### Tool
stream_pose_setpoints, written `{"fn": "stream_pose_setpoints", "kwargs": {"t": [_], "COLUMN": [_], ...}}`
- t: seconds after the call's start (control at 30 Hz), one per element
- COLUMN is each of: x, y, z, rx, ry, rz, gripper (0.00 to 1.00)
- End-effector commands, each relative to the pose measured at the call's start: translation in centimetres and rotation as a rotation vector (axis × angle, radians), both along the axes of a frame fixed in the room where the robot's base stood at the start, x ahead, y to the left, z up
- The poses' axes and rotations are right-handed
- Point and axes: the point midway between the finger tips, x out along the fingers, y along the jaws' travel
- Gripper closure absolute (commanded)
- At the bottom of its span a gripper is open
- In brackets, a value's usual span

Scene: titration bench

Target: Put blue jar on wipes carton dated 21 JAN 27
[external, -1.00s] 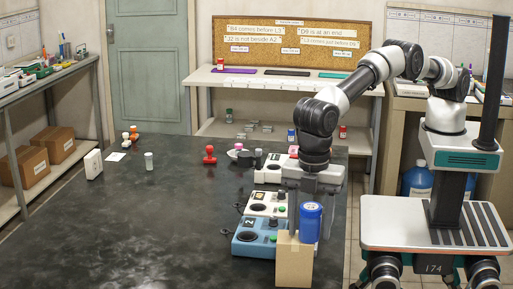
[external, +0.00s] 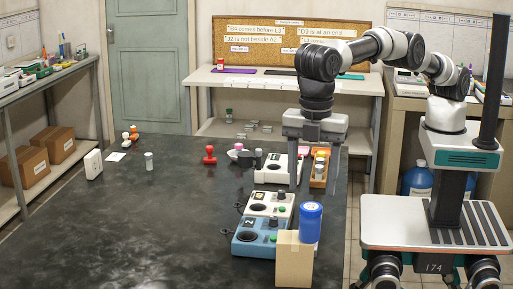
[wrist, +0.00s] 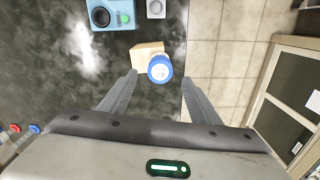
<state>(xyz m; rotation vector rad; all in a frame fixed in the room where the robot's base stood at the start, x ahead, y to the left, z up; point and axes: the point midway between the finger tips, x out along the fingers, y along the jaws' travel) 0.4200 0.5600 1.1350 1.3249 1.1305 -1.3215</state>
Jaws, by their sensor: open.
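A blue jar (external: 310,222) with a bright blue lid stands at the top of a tan carton (external: 294,262) at the near right of the table. The jar sits toward the carton's right side. In the wrist view, the jar (wrist: 159,70) overlaps one corner of the carton (wrist: 146,54), so I cannot tell how much of its base is supported. No date is readable on the carton. My gripper (external: 306,187) is open and empty, pointing down, behind and above the jar and apart from it.
Blue (external: 252,240) and white (external: 268,205) stirrer-like devices stand left of and behind the carton. An orange tray (external: 318,183) with small bottles is by the table's right edge. A white box (external: 93,164) stands far left. The table's left middle is clear.

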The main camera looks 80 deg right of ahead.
Motion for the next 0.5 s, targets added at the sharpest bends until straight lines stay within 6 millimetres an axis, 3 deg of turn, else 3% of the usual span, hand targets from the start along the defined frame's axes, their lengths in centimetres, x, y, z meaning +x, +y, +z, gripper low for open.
{"fn": "stream_pose_setpoints", "kwargs": {"t": [0.37,0.5], "x": [0.0,1.5], "y": [-0.1,-1.7], "z": [1.1,3.2], "rx": [0.000,0.013], "ry": [0.000,-0.011], "rz": [-0.001,-0.044], "gripper": [0.43,0.43]}}
